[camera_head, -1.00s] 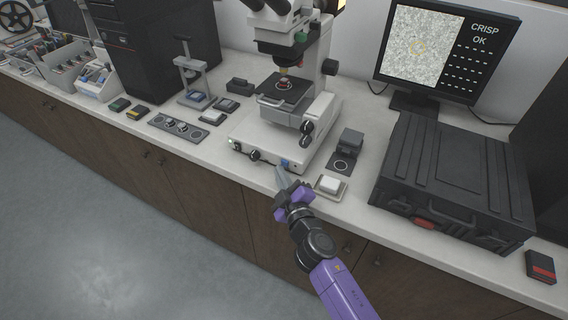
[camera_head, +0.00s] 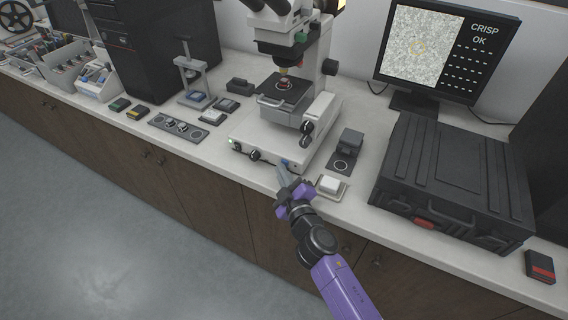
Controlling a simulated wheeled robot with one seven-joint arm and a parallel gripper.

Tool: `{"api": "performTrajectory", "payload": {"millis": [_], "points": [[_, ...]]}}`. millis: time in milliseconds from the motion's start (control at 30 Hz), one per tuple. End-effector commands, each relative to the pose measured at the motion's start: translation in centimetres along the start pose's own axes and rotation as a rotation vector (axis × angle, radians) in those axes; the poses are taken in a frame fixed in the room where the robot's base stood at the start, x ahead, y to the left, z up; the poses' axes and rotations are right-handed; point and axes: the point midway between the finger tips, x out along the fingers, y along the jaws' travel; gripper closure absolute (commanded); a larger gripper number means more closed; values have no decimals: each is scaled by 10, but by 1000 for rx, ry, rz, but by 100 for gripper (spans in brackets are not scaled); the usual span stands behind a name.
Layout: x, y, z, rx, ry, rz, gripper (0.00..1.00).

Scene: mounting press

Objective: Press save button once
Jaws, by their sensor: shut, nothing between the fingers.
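The likely save button is the small blue button (camera_head: 285,162) on the front face of the white microscope base (camera_head: 262,142), near its right corner. My gripper (camera_head: 282,170) is shut and empty, its tips right at the blue button. The fingertips partly cover the button, and I cannot tell whether they touch it or press it in. The monitor (camera_head: 428,50) behind shows a speckled grey picture with a yellow ring and the words CRISP and OK.
A white block on a small tray (camera_head: 330,187) lies just right of my gripper. A dark block on a plate (camera_head: 347,150) stands behind it. A large black case (camera_head: 455,180) fills the right counter. A knob panel (camera_head: 178,128) lies left of the microscope.

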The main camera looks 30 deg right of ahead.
Motion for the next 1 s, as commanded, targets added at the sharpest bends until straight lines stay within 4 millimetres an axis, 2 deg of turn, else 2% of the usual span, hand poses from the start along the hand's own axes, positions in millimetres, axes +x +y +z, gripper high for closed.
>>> {"api": "performTrajectory", "payload": {"millis": [533, 1000], "points": [[1, 1, 2, 0, -1, 1, 100], [-10, -7, -6, 0, -1, 0, 100]]}}
